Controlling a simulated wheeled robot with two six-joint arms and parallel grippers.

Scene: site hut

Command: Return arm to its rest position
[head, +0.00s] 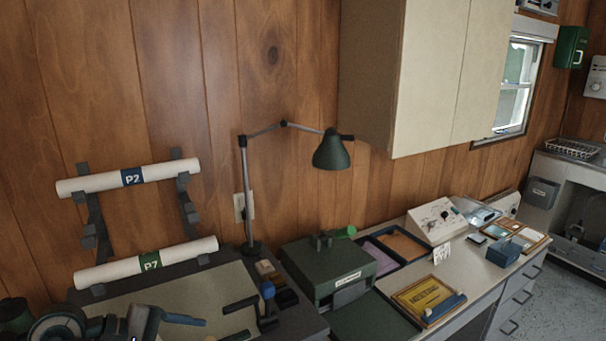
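Part of my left arm, with a round joint, shows at the bottom left corner of the head view. A dark, blue-edged piece at its right end (183,319) seems to be my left gripper. It is small and partly cut off, so I cannot tell whether its fingers are open or shut. It is low over the left end of the bench, and I see nothing held in it.
A wall rack holds rolls labelled P2 (133,178) and P7 (150,261). A desk lamp (332,152) arches above the bench. A green machine (327,270), a yellow-carded tray (428,298) and a control box (437,221) stand rightward. A cupboard (425,75) overhangs the bench.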

